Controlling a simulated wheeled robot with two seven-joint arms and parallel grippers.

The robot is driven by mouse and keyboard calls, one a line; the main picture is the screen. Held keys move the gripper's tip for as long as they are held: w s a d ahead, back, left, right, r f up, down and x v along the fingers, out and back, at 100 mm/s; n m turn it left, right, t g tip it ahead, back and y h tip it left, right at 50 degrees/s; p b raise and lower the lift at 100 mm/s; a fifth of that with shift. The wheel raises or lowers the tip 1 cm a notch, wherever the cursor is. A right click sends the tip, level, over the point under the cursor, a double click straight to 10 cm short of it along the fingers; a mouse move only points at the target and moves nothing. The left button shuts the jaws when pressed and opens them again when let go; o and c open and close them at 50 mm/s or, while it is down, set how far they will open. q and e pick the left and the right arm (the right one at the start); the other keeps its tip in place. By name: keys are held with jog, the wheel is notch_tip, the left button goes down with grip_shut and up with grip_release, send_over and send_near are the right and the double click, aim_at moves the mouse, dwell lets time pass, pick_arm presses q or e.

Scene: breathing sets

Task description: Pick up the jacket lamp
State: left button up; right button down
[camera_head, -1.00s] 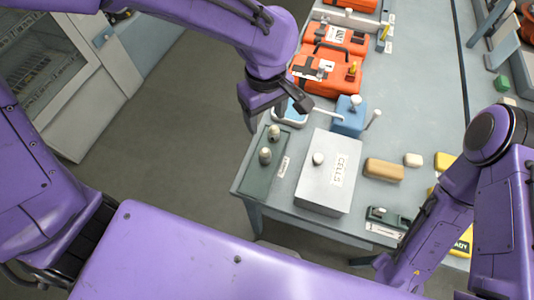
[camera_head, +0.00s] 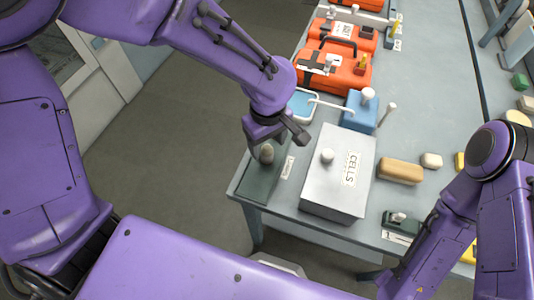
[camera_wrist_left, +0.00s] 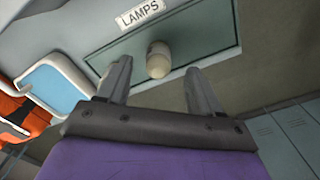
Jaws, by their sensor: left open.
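A dark green tray (camera_head: 260,184) lies at the near left corner of the table. It also shows in the left wrist view (camera_wrist_left: 218,36), with a LAMPS label at its edge. A small pale beige, rounded lamp (camera_head: 267,154) stands upright on it. In the left wrist view a lamp (camera_wrist_left: 158,60) shows between my fingertips, seen from above. My left gripper (camera_head: 275,137) is open and empty over the tray, and I see no contact with the lamp. A second lamp on the tray is not visible now. My right gripper is out of view.
A grey CELLS box (camera_head: 335,190) with a knob stands right of the tray. A blue-and-white dish (camera_head: 300,106), a blue block (camera_head: 362,112) and orange cases (camera_head: 340,72) lie farther back. A tan block (camera_head: 400,171) is to the right. Open floor lies left of the table.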

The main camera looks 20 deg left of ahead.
aim_at(267, 148)
pick_arm(q)
jog(key=f, duration=0.5)
jog(key=shift+w, duration=0.2)
jog(key=shift+s, duration=0.1)
jog(key=c, duration=1.1)
jog(key=shift+r, duration=0.1)
jog(key=shift+c, duration=0.2)
